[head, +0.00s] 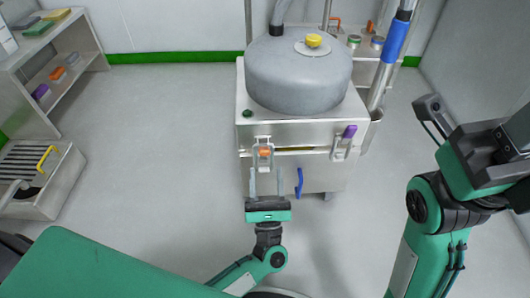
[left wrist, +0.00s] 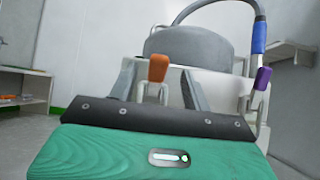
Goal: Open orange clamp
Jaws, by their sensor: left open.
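The orange clamp (head: 264,153) is a metal latch with an orange handle on the front left of the steel housing (head: 300,132), under the grey domed vessel. Its orange handle (left wrist: 158,68) stands up in the left wrist view, between my two fingers. My left gripper (head: 266,174) is open, just in front of and below the clamp, with one finger to each side. I cannot tell whether a finger touches it. In the left wrist view the gripper (left wrist: 159,80) holds nothing. My right arm shows at the right, but its gripper's fingers are not discernible.
A purple-handled clamp (head: 346,140) is on the housing's right front; it also shows in the left wrist view (left wrist: 262,79). A blue handle (head: 299,182) is below. A steel pipe with a blue sleeve (head: 395,40) rises at right. A steel unit (head: 40,180) stands left. Floor between is clear.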

